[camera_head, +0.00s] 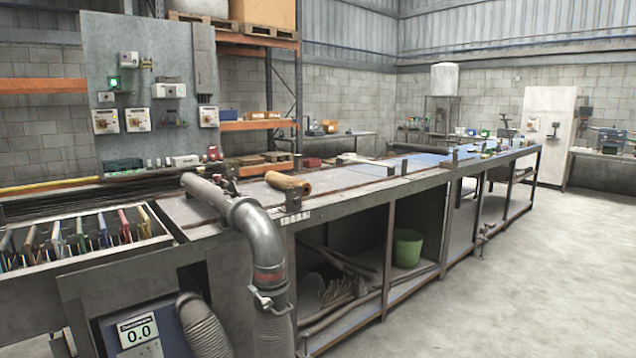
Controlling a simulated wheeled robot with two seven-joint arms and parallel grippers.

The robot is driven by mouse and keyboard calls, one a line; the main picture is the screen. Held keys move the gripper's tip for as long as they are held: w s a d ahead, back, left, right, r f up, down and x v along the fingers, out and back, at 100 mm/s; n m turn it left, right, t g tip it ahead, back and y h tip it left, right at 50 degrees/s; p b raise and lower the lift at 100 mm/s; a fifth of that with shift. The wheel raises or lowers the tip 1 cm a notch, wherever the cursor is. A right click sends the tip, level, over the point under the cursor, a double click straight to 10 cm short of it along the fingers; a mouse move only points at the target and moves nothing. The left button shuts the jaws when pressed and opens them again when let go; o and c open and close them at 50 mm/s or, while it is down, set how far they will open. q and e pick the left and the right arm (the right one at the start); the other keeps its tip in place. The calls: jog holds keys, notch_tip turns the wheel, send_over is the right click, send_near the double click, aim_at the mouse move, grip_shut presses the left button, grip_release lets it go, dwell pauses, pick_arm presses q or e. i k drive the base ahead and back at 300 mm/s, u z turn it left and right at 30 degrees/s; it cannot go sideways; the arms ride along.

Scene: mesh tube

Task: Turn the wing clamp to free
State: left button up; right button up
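A wing clamp (262,299) sits on the lower part of a grey bent duct pipe (266,246), just below a reddish band. The clamp's light metal wing sticks out to the left of the pipe. At this size I cannot tell whether the clamp is tight or loose. Neither of my grippers shows in the head view.
A long workbench (345,190) runs to the back right, with a green bucket (407,248) on its lower shelf. The concrete floor (540,270) at right is clear.

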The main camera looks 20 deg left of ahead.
aim_at(233, 189)
jog(key=z, duration=0.15)
jog(key=i, duration=2.85)
jog(key=u, duration=3.5)
jog(key=i, duration=0.5)
jog(key=z, duration=0.1)
